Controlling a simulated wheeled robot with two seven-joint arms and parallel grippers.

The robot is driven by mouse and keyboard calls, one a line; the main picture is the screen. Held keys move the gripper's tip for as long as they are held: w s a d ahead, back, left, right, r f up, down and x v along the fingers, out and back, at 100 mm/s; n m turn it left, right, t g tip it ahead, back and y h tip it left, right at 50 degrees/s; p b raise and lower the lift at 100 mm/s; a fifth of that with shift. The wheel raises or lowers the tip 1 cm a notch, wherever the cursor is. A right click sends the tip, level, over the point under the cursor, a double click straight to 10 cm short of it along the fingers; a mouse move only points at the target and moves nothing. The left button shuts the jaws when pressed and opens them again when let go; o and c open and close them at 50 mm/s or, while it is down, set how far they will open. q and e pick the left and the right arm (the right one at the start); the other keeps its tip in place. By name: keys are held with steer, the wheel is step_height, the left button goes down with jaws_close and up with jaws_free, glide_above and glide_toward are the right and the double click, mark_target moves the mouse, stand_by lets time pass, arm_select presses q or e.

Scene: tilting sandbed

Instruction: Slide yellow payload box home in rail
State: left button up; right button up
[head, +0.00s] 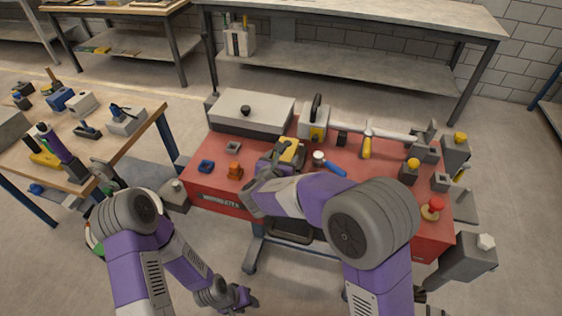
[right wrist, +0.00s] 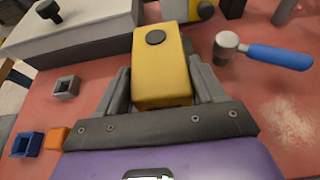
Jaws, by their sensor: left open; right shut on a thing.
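The yellow payload box (right wrist: 160,75), with a round dark disc on its top, sits between the two grey fingers of my right gripper (right wrist: 163,92) in the right wrist view. The gripper is shut on it. In the head view the box (head: 290,151) shows past my right gripper (head: 282,156), over the red tabletop; I cannot tell whether it touches the surface. My left gripper (head: 242,299) is open and empty, low beside the table. I cannot clearly make out a rail; a pale bar (head: 385,133) lies behind the box.
A grey lidded case (right wrist: 80,28) with a dark knob stands at the back left. A blue-handled hammer (right wrist: 275,56) lies right of the box. A blue holder (right wrist: 26,144), an orange block (right wrist: 56,138) and a grey square socket (right wrist: 66,87) are left. Yellow and red knobs (head: 436,203) stand farther right.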

steer(key=shift+w+d, duration=0.1)
steer(key=shift+w, duration=0.25)
steer(key=shift+w, duration=0.1)
steer(key=shift+w+d+r, duration=0.1)
steer(key=shift+w+d, duration=0.15)
steer(key=shift+w, duration=0.4)
steer(key=o, duration=1.3)
steer(key=shift+o, duration=1)
steer(key=shift+o, duration=0.2)
